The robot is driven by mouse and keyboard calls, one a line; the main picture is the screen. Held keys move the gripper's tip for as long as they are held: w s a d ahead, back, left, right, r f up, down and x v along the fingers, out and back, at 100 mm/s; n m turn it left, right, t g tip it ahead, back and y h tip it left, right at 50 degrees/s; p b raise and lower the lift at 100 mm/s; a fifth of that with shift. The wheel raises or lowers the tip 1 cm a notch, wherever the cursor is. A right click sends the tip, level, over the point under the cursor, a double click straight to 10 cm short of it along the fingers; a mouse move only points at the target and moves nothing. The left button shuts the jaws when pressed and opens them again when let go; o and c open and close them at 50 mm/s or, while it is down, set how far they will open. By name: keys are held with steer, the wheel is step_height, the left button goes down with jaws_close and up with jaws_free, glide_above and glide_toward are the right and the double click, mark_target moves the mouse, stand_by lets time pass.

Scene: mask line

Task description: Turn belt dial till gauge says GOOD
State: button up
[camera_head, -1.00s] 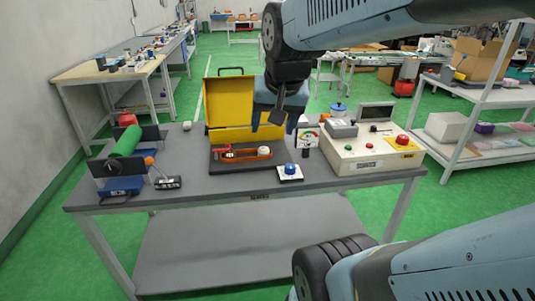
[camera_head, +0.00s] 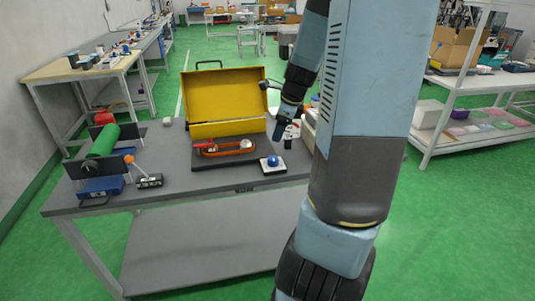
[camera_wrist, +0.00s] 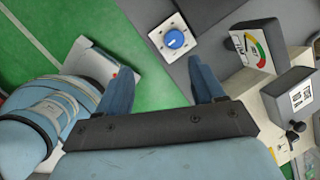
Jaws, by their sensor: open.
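A blue dial (camera_head: 273,160) with a white pointer mark sits on a white square plate near the table's front edge. In the wrist view the dial (camera_wrist: 174,39) lies just beyond the fingertips, apart from them. A gauge (camera_wrist: 258,50) with a red, yellow and green arc stands to its right; its reading is too small to tell. In the head view the gauge (camera_head: 292,131) is partly hidden by my arm. My gripper (camera_wrist: 160,72) is open and empty. In the head view my gripper (camera_head: 280,128) is above and behind the dial.
A yellow toolbox (camera_head: 225,98) stands open, with a dark tray holding an orange tool (camera_head: 218,150) before it.

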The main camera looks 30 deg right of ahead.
mark_target(273, 158)
steer(key=w+f+m, duration=0.1)
steer(key=f, duration=0.4)
steer(key=w+d+f+m, duration=0.1)
steer(key=w+f, duration=0.1)
steer(key=f, duration=0.3)
steer(key=w+f+m, duration=0.2)
steer(key=f, duration=0.3)
steer(key=shift+w+d+f+t+y, duration=0.15)
steer(key=shift+w+d+t+y, duration=0.15)
steer(key=shift+y, duration=0.1)
steer(key=shift+c, duration=0.5)
steer(key=c, duration=0.9)
